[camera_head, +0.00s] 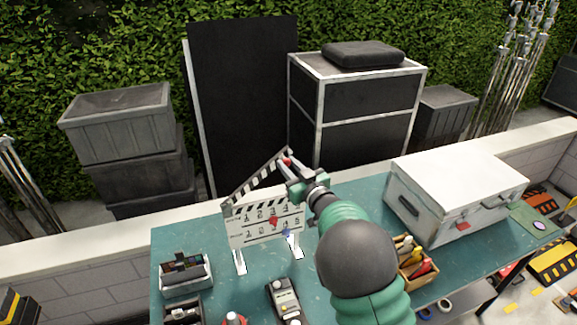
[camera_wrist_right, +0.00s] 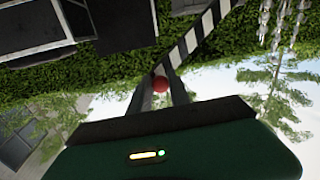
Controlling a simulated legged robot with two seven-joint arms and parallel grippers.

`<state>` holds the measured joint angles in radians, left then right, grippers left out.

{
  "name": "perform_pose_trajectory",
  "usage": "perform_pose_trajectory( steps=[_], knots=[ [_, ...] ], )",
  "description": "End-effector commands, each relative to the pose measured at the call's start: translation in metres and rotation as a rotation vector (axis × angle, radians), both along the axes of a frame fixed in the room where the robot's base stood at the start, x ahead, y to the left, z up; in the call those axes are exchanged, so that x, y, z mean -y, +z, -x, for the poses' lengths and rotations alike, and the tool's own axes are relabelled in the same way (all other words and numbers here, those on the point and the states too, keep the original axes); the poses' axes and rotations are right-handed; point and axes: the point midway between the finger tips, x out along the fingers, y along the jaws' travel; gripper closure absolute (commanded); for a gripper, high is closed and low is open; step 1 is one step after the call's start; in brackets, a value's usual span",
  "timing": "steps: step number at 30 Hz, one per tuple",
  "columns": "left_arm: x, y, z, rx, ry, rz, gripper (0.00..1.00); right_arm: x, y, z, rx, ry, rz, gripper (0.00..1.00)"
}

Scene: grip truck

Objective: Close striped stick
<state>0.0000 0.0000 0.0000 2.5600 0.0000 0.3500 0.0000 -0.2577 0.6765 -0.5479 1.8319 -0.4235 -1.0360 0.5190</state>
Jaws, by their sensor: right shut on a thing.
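A white clapperboard (camera_head: 262,228) stands upright on white feet on the teal table. Its black-and-white striped stick (camera_head: 257,178) is raised at an angle, hinged at the left, with a gap under its right end. The stick also shows in the right wrist view (camera_wrist_right: 198,42), running up and to the right. A red knob (camera_wrist_right: 160,84) sits at its free end. My right gripper (camera_head: 287,163) is at that raised end, its fingers shut on the red knob. My left gripper is not in view.
A white case (camera_head: 455,195) stands on the right of the table, with a small box of tools (camera_head: 416,262) before it. A tray with dark items (camera_head: 185,273) and a handheld device (camera_head: 284,300) lie at the left front.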

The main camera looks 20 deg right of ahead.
Motion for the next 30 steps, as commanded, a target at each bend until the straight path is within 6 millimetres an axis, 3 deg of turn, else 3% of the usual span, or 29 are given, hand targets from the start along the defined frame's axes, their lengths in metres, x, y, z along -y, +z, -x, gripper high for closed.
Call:
perform_pose_trajectory(
  steps=[5,11,21,30],
  knots=[
    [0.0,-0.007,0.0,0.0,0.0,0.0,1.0,0.004,-0.006,0.0,0.0,-0.002,-0.02,1.0],
    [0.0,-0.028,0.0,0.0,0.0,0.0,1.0,0.017,-0.027,0.0,-0.003,-0.004,-0.101,1.0],
    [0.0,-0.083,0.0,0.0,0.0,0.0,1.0,0.041,-0.086,-0.001,-0.012,-0.005,-0.357,1.0],
    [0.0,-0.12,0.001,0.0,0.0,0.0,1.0,0.051,-0.13,-0.001,-0.017,-0.005,-0.558,1.0]
  ],
)
